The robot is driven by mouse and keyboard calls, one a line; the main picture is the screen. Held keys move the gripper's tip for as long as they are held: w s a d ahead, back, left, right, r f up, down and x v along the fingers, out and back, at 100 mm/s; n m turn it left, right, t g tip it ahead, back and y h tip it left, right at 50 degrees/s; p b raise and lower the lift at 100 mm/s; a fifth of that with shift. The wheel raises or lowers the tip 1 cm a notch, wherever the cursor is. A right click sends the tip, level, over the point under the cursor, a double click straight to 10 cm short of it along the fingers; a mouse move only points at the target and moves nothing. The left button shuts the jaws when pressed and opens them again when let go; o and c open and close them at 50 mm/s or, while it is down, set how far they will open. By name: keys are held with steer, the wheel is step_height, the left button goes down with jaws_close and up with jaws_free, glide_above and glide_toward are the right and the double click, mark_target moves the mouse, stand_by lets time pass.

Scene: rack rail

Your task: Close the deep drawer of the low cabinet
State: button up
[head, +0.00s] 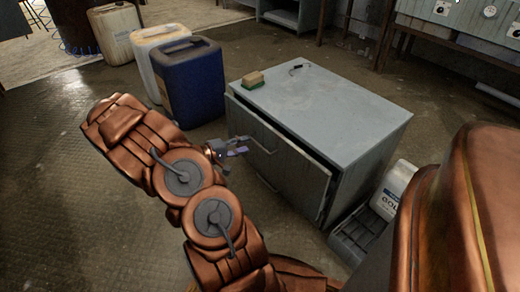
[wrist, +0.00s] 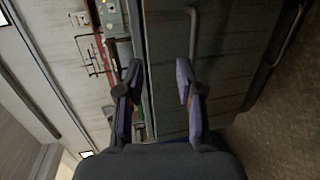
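The low grey cabinet (head: 335,112) stands right of centre in the head view. Its drawer front (head: 285,160) stands out from the body, with a dark gap along the top and right side. A bar handle (head: 258,146) is on the front. My gripper (head: 229,151) is just left of the front, near the handle; contact cannot be told. In the wrist view my gripper (wrist: 156,92) is open, its two purple-padded fingers apart with nothing between them. The grey front (wrist: 225,60) lies beyond, with one handle (wrist: 193,35) ahead and another (wrist: 288,35) at the right.
A sponge (head: 253,80) and a small dark item (head: 299,68) lie on the cabinet top. A blue canister (head: 189,85) and pale canisters (head: 117,33) stand behind left. A white container (head: 396,187) sits at the cabinet's right. The floor at left is clear.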

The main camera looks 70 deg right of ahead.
steer(key=t, duration=0.1)
glide_toward(259, 146)
steer(key=s+d, duration=0.1)
steer(key=d, duration=0.1)
steer(key=shift+n+h, duration=0.3)
steer(key=shift+n, duration=0.1)
steer(key=shift+f+b+x, duration=0.2)
steer(key=shift+b+x, duration=0.35)
steer(key=shift+x, duration=0.85)
steer(key=shift+f+b+x, duration=0.2)
steer(key=shift+b+x, duration=0.4)
steer(key=shift+x, duration=0.85)
steer(key=shift+f+b+x, duration=0.15)
steer(key=shift+b+x, duration=0.4)
steer(key=shift+x, duration=0.85)
steer(key=shift+a, duration=0.15)
steer(key=shift+c, duration=0.3)
jaws_close()
